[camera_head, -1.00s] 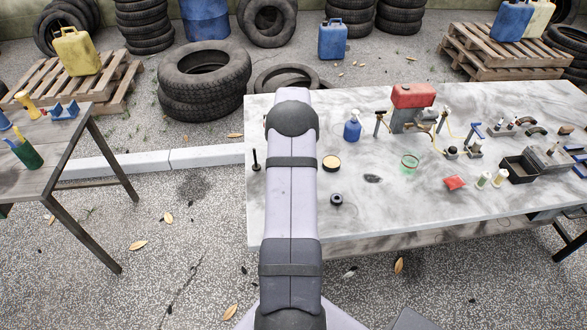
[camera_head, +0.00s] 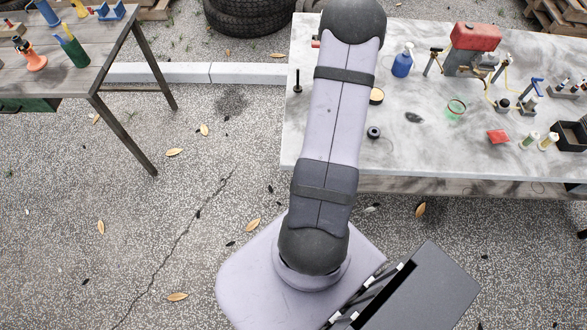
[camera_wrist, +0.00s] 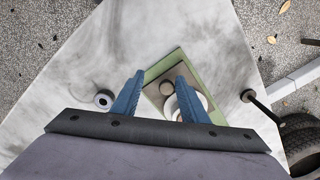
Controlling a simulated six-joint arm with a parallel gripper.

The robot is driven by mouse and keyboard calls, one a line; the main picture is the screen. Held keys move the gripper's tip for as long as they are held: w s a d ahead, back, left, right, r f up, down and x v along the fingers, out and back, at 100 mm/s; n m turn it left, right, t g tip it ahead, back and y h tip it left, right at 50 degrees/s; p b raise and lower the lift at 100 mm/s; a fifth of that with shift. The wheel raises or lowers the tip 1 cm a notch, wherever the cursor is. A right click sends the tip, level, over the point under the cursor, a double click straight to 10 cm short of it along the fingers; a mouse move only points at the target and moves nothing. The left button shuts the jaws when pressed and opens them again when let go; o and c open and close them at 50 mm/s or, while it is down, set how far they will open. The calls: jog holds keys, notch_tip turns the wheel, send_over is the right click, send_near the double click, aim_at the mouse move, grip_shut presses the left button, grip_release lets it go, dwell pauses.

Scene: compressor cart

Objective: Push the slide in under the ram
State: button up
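My gripper (camera_wrist: 160,76) shows in the wrist view as two blue fingers, apart, with nothing seen held between them. It points at a green-edged fixture (camera_wrist: 151,74) on the pale marbled table. A grey-brown plate (camera_wrist: 153,91) lies inside the green edge, with a round brown knob (camera_wrist: 166,88) on it. A white round part (camera_wrist: 171,107) sits nearer, partly hidden behind the right finger. I cannot tell for sure which of these parts is the slide and which the ram. In the head view, my arm hides the gripper and most of the fixture.
On the marbled table (camera_head: 330,150) stand a black ring (camera_head: 374,132), a black upright pin (camera_head: 298,83), a blue spray bottle (camera_head: 402,62) and a red-topped compressor (camera_head: 475,40). The ring and pin flank the fixture in the wrist view. A wooden table (camera_head: 85,45) stands left.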

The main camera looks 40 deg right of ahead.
jog(key=shift+s+a+r, duration=0.15)
jog(key=shift+s+a, duration=0.75)
jog(key=shift+s, duration=0.05)
notch_tip(320, 180, up, 7)
jog(key=b, duration=0.2)
jog(key=s+a+f+n, duration=0.1)
jog(key=a+n, duration=0.1)
jog(key=s+a+f+n, duration=0.2)
jog(key=s+a+f+n+y, duration=0.1)
jog(key=a+n, duration=0.1)
jog(key=a, duration=0.1)
jog(key=shift+s+a+f+g, duration=0.1)
jog(key=shift+s+f+g, duration=0.25)
jog(key=shift+s+g, duration=0.05)
jog(key=s+a+r+n+p, duration=0.1)
jog(key=a+n, duration=0.4)
jog(key=a, duration=1.1)
notch_tip(320, 180, up, 2)
jog(key=shift+s+r+g+p, duration=0.2)
jog(key=shift+s+g+p, duration=0.15)
jog(key=shift+s, duration=0.2)
jog(key=shift+c, duration=0.6)
